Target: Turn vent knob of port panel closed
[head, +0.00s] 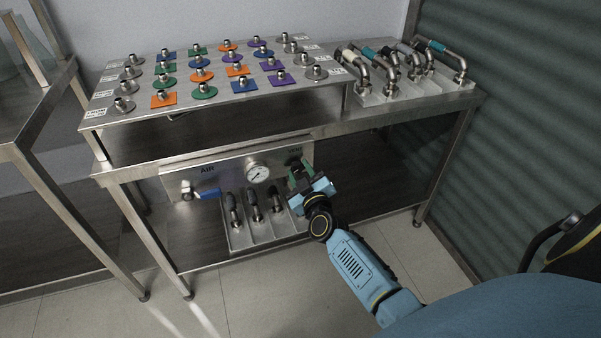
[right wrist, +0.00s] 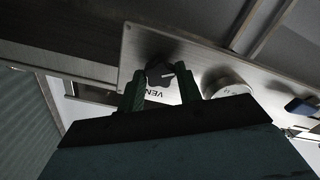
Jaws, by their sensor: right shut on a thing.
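The port panel (head: 228,168) is a steel plate under the front edge of the table, marked AIR, with a round gauge (head: 257,172) in its middle. The vent knob (right wrist: 159,74) is dark with a light pointer line, beside the letters VENT in the right wrist view. My right gripper (right wrist: 161,90) has its two green fingers on either side of the knob, shut on it. In the head view my right gripper (head: 300,170) is at the panel's right end and mostly hides the knob. My left gripper is not in view.
A blue-handled valve (head: 207,193) is at the panel's left. A tray (head: 268,236) with several hose fittings stands below the panel. Above, the tabletop holds a board (head: 135,115) of colored ports and a rack (head: 405,90) of bent pipes. A corrugated wall (head: 530,130) is at right.

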